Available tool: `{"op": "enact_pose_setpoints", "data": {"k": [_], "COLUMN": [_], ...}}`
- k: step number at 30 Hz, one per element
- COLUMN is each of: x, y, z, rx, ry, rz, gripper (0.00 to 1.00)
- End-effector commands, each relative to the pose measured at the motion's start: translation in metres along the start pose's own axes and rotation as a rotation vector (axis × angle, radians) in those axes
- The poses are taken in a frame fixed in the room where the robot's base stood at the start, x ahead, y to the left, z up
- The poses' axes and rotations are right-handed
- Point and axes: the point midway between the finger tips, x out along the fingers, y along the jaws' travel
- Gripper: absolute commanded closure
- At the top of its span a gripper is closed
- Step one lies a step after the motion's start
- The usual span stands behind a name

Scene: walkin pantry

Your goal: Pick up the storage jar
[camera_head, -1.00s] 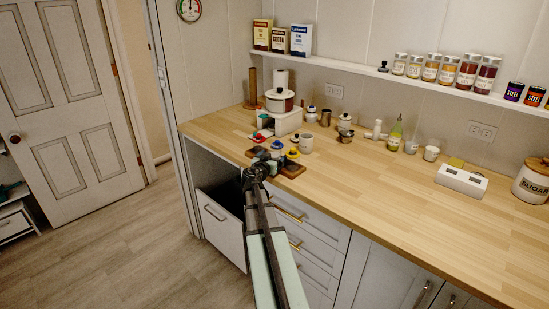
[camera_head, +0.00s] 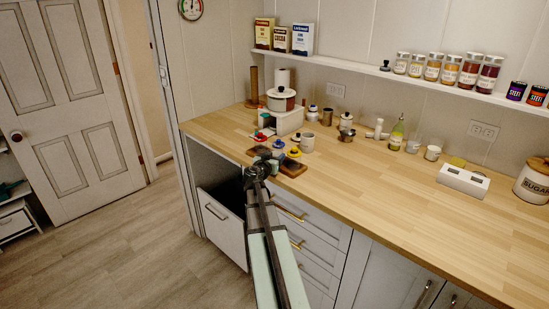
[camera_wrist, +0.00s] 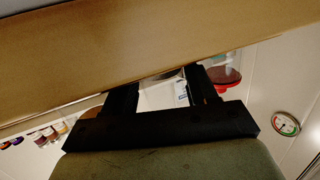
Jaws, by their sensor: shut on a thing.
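My gripper (camera_head: 264,159) is at the counter's front edge, among small jars with coloured lids. In the wrist view its two dark fingers (camera_wrist: 162,88) are apart, with a little grey and white showing between them. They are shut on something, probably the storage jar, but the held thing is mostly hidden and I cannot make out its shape. A jar with a blue lid (camera_head: 278,145) is just beyond my gripper in the head view. A red-lidded jar (camera_wrist: 224,77) is beside the right finger in the wrist view, apart from it.
A wooden board (camera_head: 292,168) lies under the small jars. A yellow-lidded jar (camera_head: 294,153), a white mug (camera_head: 307,143) and a lidded pot (camera_head: 281,99) stand close by. An open drawer (camera_head: 223,222) is below. The counter's middle right (camera_head: 400,190) is clear.

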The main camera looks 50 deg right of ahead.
Motion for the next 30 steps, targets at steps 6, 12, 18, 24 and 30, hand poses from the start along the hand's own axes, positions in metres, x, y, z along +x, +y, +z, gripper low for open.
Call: {"op": "enact_pose_setpoints", "data": {"k": [6, 12, 18, 24, 30], "x": [-0.004, -0.009, -0.012, -0.015, -0.015], "y": [0.0, 0.0, -0.001, -0.001, 0.0], "z": [-0.027, -0.059, -0.083, -0.095, -0.098], "rx": [0.001, 0.0, 0.0, -0.002, -0.005], "ry": [0.004, 0.005, 0.005, 0.004, 0.004], "rz": [-0.001, -0.001, -0.001, -0.001, -0.013], "gripper": [0.8, 0.8, 0.8, 0.8, 0.8]}}
